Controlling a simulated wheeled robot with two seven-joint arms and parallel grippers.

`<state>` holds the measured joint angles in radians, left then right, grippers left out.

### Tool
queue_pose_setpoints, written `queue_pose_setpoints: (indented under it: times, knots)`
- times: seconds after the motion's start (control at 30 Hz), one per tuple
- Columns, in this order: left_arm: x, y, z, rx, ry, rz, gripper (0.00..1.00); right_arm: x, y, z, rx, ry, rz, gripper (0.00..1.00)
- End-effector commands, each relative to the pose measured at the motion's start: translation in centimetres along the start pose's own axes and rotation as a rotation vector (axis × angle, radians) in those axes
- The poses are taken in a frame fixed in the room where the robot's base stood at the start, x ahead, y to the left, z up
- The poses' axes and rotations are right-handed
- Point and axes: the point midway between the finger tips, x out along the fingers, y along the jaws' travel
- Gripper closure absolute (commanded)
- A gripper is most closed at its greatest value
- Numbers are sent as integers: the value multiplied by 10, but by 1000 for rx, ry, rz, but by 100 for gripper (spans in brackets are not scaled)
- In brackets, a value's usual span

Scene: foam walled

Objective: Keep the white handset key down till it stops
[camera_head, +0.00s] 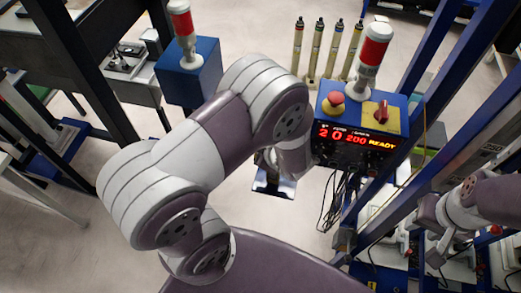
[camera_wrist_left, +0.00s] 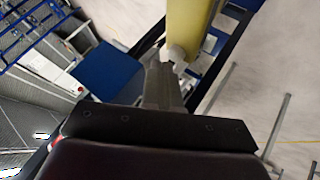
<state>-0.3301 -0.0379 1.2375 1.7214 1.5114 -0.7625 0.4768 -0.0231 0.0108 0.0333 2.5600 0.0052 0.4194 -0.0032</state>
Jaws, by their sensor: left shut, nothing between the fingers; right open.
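A yellow handset (camera_wrist_left: 190,22) comes in from the top of the left wrist view, and only its lower part shows. Its white key (camera_wrist_left: 178,53) is at the near end. My left gripper (camera_wrist_left: 166,68) is shut with nothing between its fingers. Its tips are right at the white key and appear to touch it; I cannot tell how far the key is down. In the head view my left arm covers this area, and I cannot make out the handset. My right gripper (camera_head: 437,232) is open and empty at the lower right, apart from the handset.
A blue control box (camera_head: 360,130) shows "20 200 READY" in red, with a red knob (camera_head: 336,98) and a red-white beacon (camera_head: 372,50). Dark cables (camera_head: 340,195) hang below. Blue frame posts (camera_head: 440,40) stand to the right. Several yellowish cylinders (camera_head: 316,50) stand behind.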

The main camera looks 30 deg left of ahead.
Motion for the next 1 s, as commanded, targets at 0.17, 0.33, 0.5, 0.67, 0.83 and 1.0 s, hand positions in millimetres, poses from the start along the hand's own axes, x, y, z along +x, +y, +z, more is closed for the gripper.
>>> queue_pose_setpoints:
  times: [0.17,0.33,0.5,0.67,0.83,1.0]
  knots:
    - [0,0,0,0,0,0,100,0,0,0,0,0,0,57]
    - [1,-1,0,0,0,0,100,0,0,0,0,0,0,57]
    - [2,-2,1,0,0,-1,100,2,0,0,0,0,0,57]
    - [3,-3,2,0,0,-1,100,4,0,0,0,0,0,57]
    - [5,-4,3,0,0,-1,100,5,0,1,0,0,0,57]
    - [6,-5,4,1,0,-1,100,6,0,1,0,0,0,57]
